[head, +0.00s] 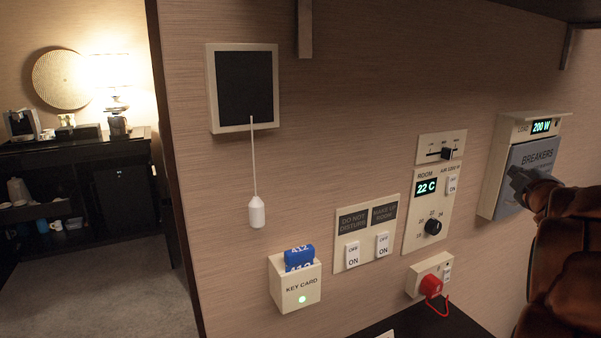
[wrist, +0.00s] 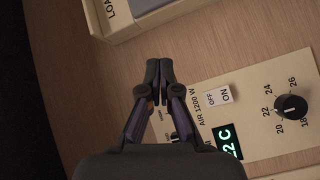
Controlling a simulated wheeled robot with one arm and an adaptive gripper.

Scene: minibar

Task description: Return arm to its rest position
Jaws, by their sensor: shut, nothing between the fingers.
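My gripper (head: 522,182) is at the right of the head view, in front of the grey breaker box door (head: 531,165). I cannot tell whether it touches the door. In the wrist view my gripper (wrist: 159,66) has its fingertips together, with nothing between them. It points at the wall between the breaker box (wrist: 118,18) and the room thermostat panel (wrist: 262,130). My arm fills the right edge of the head view and hides the wall behind it.
On the wall are a key card holder (head: 296,284) with a blue card, two rocker switches (head: 352,254), a red plug (head: 431,286) in a socket, and a hanging white pull (head: 257,212). A dark shelf (head: 540,8) is overhead. A dark counter edge (head: 440,322) lies below. Open floor (head: 110,290) shows at left.

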